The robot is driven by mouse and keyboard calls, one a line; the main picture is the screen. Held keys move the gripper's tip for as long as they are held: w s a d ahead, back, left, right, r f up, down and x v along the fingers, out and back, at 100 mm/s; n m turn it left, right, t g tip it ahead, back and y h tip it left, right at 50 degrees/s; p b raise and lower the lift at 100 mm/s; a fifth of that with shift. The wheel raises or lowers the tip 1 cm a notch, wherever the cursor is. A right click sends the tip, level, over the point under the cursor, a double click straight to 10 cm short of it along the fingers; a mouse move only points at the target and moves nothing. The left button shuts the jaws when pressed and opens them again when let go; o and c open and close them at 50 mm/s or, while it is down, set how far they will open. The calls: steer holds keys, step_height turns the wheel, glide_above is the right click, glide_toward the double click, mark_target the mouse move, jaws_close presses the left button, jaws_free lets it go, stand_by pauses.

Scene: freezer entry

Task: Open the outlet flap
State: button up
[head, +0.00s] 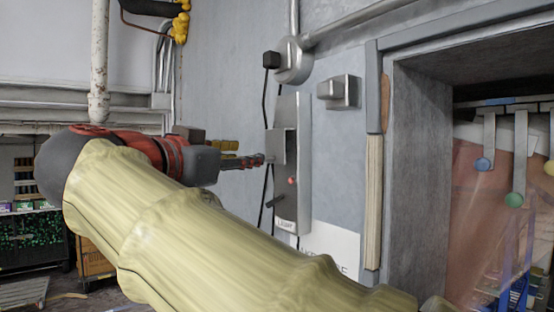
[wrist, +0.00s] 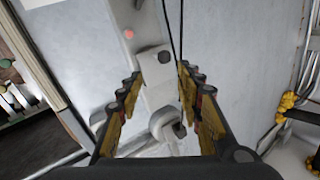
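A tall grey metal outlet panel (head: 297,150) is fixed to the wall. A small grey flap (head: 278,147) stands out on its left side; in the wrist view the flap (wrist: 153,68) is a plate with a dark round spot. My gripper (head: 256,159) points at the panel from the left, with its fingertips close to the flap. In the wrist view my gripper (wrist: 160,90) is open, with one finger on each side of the panel and nothing held. I cannot tell whether the fingertips touch the flap. A red button (head: 292,181) also shows in the wrist view (wrist: 128,34).
A round conduit box (head: 293,60) sits above the panel, and a second grey box (head: 338,93) is to its right. Black cables (head: 265,120) hang beside the panel. The doorway (head: 420,170) with hanging strips is at the right.

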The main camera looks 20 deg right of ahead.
steer(key=a+m, duration=0.1)
steer(key=a, duration=0.1)
steer(key=p, duration=0.3)
glide_toward(270, 146)
steer(key=w+d+f, duration=0.2)
steer(key=w+d, duration=0.1)
steer(key=shift+w+a+f, duration=0.1)
steer(key=shift+a, duration=0.1)
steer(key=shift+c, duration=0.4)
jaws_close()
